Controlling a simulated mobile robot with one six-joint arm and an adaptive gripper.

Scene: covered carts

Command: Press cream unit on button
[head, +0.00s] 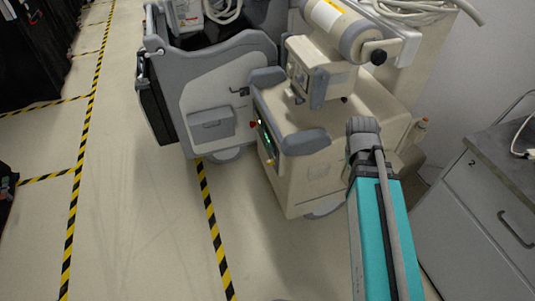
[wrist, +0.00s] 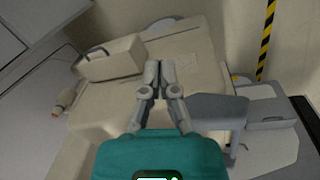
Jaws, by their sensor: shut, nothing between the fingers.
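The cream unit (head: 300,165) is a boxy wheeled machine with grey handles, standing in the middle right of the head view. Its narrow dark panel (head: 265,138) on the left-facing side carries green lights, a small red part beside it and a small yellow part lower down. I cannot tell which is the button. In the wrist view the unit's cream top (wrist: 195,60) lies beyond my gripper (wrist: 160,68), whose fingers are together and empty. The panel's controls do not show in the wrist view. In the head view my fingers cannot be made out; contact is unclear.
A grey-and-cream cart (head: 212,95) stands left of the unit. A grey drawer cabinet (head: 485,210) is at the right, near my arm. A small bottle (head: 420,128) stands at the unit's right. The floor left of the unit is clear, with yellow-black tape (head: 210,215).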

